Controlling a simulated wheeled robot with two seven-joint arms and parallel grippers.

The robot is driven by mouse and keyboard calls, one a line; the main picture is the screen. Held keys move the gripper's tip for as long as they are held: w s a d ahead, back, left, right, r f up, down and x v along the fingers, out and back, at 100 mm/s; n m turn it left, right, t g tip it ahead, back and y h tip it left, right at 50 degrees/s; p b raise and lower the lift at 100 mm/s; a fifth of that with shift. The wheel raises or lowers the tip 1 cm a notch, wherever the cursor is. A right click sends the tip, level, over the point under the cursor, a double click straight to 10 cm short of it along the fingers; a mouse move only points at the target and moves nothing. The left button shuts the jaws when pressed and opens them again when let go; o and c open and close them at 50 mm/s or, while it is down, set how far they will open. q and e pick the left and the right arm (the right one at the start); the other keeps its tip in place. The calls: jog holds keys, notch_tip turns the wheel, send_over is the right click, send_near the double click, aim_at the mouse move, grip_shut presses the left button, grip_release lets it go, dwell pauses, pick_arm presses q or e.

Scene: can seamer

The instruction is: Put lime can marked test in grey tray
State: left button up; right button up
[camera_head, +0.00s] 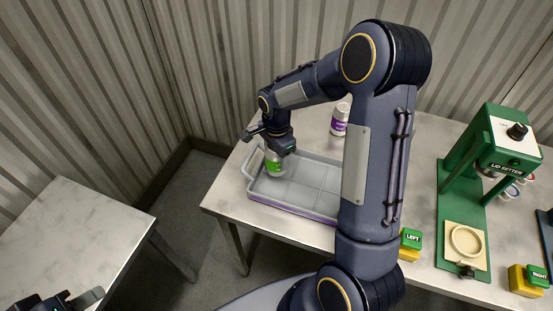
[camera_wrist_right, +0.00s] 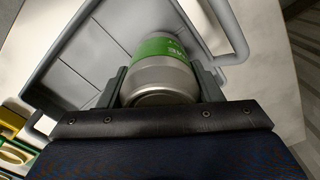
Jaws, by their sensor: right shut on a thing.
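The lime can (camera_head: 275,164), silver with a green label, is at the left end of the grey tray (camera_head: 318,207), inside its rim. My right gripper (camera_head: 275,150) is above it and shut on its upper part. I cannot tell whether the can's base touches the tray floor. My left gripper (camera_head: 72,301) is at the bottom left corner by the other table, partly cut off.
A white and purple can (camera_head: 340,120) stands behind the tray. A green lid setter (camera_head: 478,185) stands at right, with a LEFT button (camera_head: 410,244) and a RIGHT button (camera_head: 530,280). The left marble table (camera_head: 75,235) looks bare. My right arm hides part of the tray.

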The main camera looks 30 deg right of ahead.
jog(key=shift+f, duration=1.3)
jog(key=shift+f, duration=0.15)
jog(key=o, duration=1.2)
